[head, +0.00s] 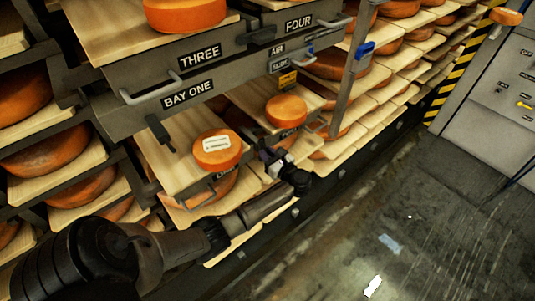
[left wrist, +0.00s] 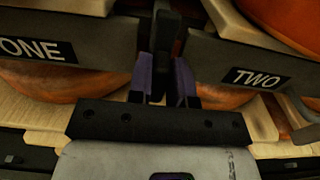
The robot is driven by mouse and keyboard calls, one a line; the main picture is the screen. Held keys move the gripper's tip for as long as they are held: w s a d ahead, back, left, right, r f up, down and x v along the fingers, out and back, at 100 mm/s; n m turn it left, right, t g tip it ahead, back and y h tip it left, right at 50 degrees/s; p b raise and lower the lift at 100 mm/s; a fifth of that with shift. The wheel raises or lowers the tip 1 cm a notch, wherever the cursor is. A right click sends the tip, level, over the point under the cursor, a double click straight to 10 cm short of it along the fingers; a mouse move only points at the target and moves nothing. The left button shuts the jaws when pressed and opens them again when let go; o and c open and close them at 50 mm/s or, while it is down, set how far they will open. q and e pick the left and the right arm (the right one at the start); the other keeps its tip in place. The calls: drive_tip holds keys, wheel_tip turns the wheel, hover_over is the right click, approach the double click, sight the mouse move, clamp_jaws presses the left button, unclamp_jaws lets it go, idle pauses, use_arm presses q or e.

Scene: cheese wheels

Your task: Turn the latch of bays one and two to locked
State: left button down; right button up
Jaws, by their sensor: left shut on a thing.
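My left gripper (head: 272,158) is at the front edge of the lower shelf, to the right of the front plate under the labelled cheese wheel. In the left wrist view its purple fingers (left wrist: 164,84) are shut on a dark upright latch handle (left wrist: 164,38) with a reddish edge. The latch stands between the ONE plate (left wrist: 38,49) and the TWO plate (left wrist: 256,78). The fingers hide its lower part, and its lock position cannot be told. Another dark latch (head: 158,131) hangs below the BAY ONE sign (head: 188,93) in the head view. My right gripper is not in view.
A cheese wheel with a white label (head: 217,149) and a smaller wheel (head: 286,110) sit on the lower boards. The THREE (head: 200,56) and FOUR (head: 298,23) drawers overhang above. Grey pull handles stick out. The floor (head: 400,220) at right is clear.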

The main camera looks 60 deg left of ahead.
use_arm(q)
drive_tip(key=shift+w+f+m, duration=0.1)
drive_tip(key=shift+m, duration=1.1)
drive_tip(key=m, duration=0.3)
drive_tip(key=m+p, duration=0.1)
drive_tip(key=shift+w, duration=0.25)
drive_tip(key=m+p, duration=0.1)
drive_tip(key=m, duration=0.3)
drive_tip(key=shift+w+f+p, duration=0.1)
drive_tip(key=shift+w+p, duration=0.05)
drive_tip(key=shift+p, duration=0.2)
drive_tip(key=m+p, duration=0.1)
drive_tip(key=m, duration=0.2)
drive_tip(key=shift+w+f+m, duration=0.1)
drive_tip(key=shift+f+m, duration=0.05)
drive_tip(key=shift+m, duration=0.15)
drive_tip(key=shift+a+f+m+p, duration=0.15)
drive_tip(key=shift+m+p, duration=0.25)
drive_tip(key=shift+m, duration=0.45)
drive_tip(key=shift+d+f+m+p, duration=0.1)
drive_tip(key=shift+m+p, duration=0.25)
drive_tip(key=shift+m, duration=0.5)
drive_tip(key=shift+f+m, duration=0.1)
drive_tip(key=shift+m, duration=0.3)
